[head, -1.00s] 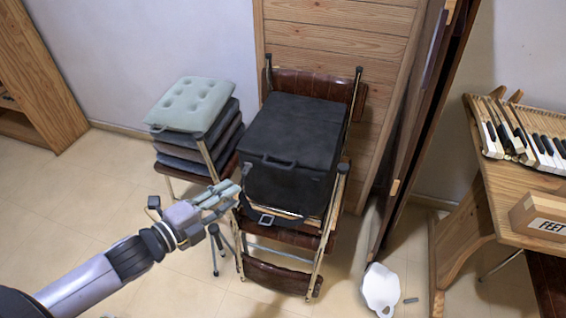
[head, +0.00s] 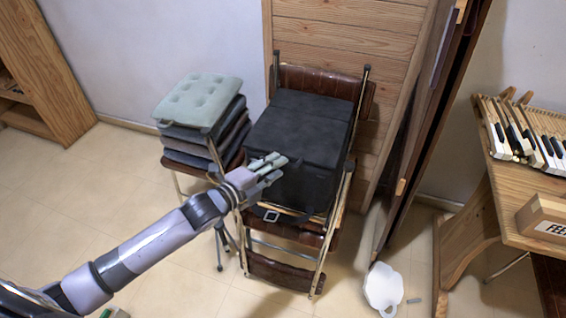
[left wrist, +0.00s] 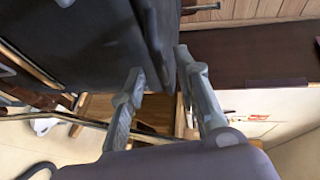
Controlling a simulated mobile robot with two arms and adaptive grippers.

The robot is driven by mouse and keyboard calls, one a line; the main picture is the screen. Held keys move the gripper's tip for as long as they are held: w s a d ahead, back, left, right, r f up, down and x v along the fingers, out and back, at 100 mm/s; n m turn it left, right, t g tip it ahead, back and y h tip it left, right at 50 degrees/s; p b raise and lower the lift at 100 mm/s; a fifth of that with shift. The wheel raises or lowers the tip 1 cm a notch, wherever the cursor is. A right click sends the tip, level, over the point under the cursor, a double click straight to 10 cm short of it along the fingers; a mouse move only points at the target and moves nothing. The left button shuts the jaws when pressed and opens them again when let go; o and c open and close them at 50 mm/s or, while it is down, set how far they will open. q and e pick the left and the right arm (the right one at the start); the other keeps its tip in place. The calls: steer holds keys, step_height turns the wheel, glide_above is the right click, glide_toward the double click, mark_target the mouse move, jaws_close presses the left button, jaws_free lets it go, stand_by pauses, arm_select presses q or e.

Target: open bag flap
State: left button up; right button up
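The black bag (head: 300,122) stands upright on stacked folding chairs, with its dark flap over the top and upper front. My left gripper (head: 275,165) is at the front left of the bag, at the height of the flap's front edge, and hides part of it. In the left wrist view, the bag (left wrist: 75,40) fills the upper left. A dark edge that looks like the flap (left wrist: 158,45) reaches down between my two left fingertips (left wrist: 160,70). The fingers are apart, and gaps show beside the edge. Contact cannot be told. My right gripper is not in view.
Chairs with grey-green cushions (head: 200,100) stand left of the bag. A wooden panel (head: 340,40) is behind it. A table with piano keys (head: 540,150) is at the right. A white object (head: 383,288) lies on the floor.

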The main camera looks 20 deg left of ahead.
arm_select(q)
steer(key=shift+x, duration=1.75)
steer(key=shift+c, duration=0.5)
jaws_close()
